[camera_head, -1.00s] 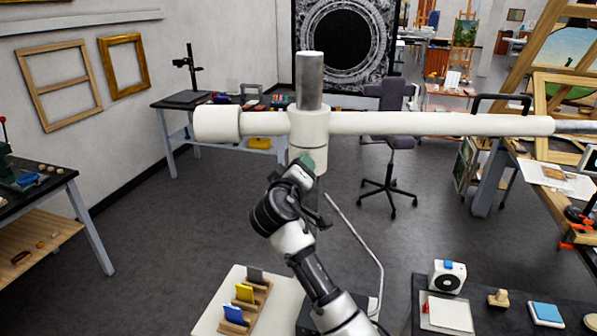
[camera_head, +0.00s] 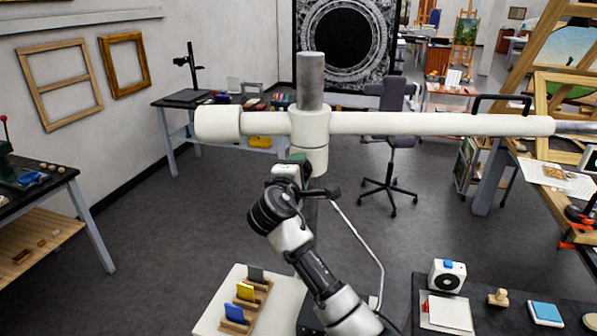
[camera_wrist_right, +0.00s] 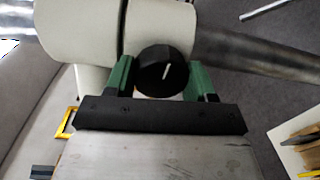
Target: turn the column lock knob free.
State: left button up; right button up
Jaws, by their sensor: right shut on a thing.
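The lock knob (camera_wrist_right: 163,70) is round and black with a short white mark, tilted slightly right of upright in the right wrist view. My right gripper (camera_wrist_right: 164,76) has one green finger on each side of it and is shut on it. In the head view my right gripper (camera_head: 298,160) is at the lower part of the white collar (camera_head: 310,128) on the upright metal column (camera_head: 310,82); the knob is hidden there. A long white horizontal arm (camera_head: 430,123) runs through the collar. My left gripper is not in view.
A pale board with a wooden card rack (camera_head: 244,304) lies at lower left. A dark table with a white device (camera_head: 447,275) is at lower right. An office chair (camera_head: 388,140) stands on open floor behind.

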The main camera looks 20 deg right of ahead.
jog(key=shift+f+n, duration=0.15)
jog(key=shift+n, duration=0.25)
jog(key=o, duration=0.9)
jog(key=b+v, duration=0.4)
jog(key=v, duration=0.7)
jog(key=shift+b, duration=0.4)
